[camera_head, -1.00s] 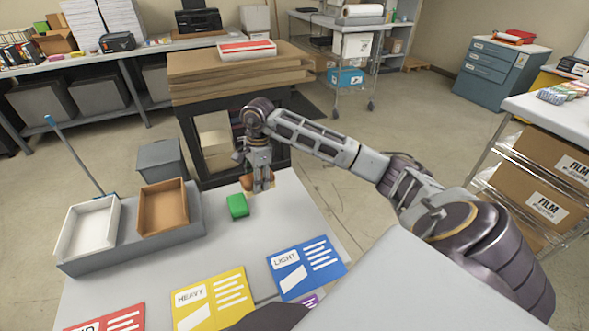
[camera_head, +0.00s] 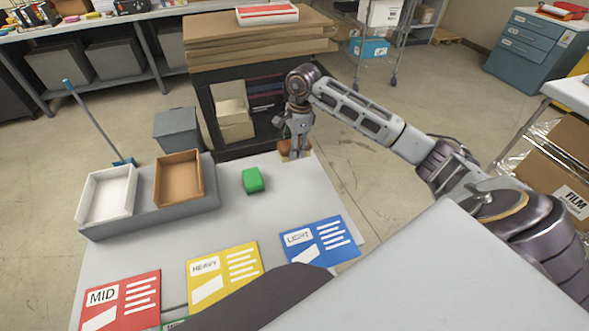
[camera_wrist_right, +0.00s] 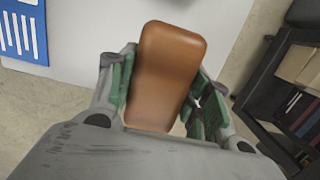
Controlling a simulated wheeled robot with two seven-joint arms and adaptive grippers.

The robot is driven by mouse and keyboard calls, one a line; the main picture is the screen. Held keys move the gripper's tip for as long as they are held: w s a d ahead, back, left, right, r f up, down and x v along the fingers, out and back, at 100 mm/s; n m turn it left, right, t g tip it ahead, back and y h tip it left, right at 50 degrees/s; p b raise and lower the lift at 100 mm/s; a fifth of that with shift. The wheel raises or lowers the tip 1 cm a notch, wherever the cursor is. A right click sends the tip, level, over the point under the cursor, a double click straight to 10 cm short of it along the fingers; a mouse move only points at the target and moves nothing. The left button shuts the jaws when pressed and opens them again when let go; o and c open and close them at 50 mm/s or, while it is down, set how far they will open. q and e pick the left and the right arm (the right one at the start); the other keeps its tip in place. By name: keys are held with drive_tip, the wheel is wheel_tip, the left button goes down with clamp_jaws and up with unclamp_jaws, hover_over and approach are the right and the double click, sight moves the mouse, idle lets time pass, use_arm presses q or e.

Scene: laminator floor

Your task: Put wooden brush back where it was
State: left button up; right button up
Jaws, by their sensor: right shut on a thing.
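The wooden brush (camera_wrist_right: 165,75) is a brown, rounded block that fills the middle of the right wrist view. My right gripper (camera_wrist_right: 160,100) is shut on it, one green-padded finger on each side. In the head view, a brown part of the brush (camera_head: 284,147) shows at the fingers of my right gripper (camera_head: 297,153), at the back right corner of the grey table (camera_head: 215,225). I cannot tell whether the brush touches the table. Its underside is hidden. My left gripper is not in view.
A green block (camera_head: 252,180) lies left of my right gripper. A white tray (camera_head: 107,215) and a brown tray (camera_head: 160,202) sit on a grey stand at left. Red, yellow and blue cards line the front. A dark shelf (camera_head: 228,150) stands behind the table.

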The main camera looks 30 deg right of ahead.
drive_tip(key=shift+f, duration=2.7)
drive_tip(key=shift+f+p, duration=0.45)
drive_tip(key=shift+f, duration=1.45)
drive_tip(key=shift+f, duration=0.1)
drive_tip(key=o, duration=1.5)
drive_tip(key=r, duration=0.4)
drive_tip(key=d+r, duration=0.1)
drive_tip(key=r, duration=0.7)
drive_tip(key=shift+s+d+r+b, duration=0.1)
drive_tip(key=shift+s+d+b, duration=0.1)
drive_tip(key=shift+b, duration=0.2)
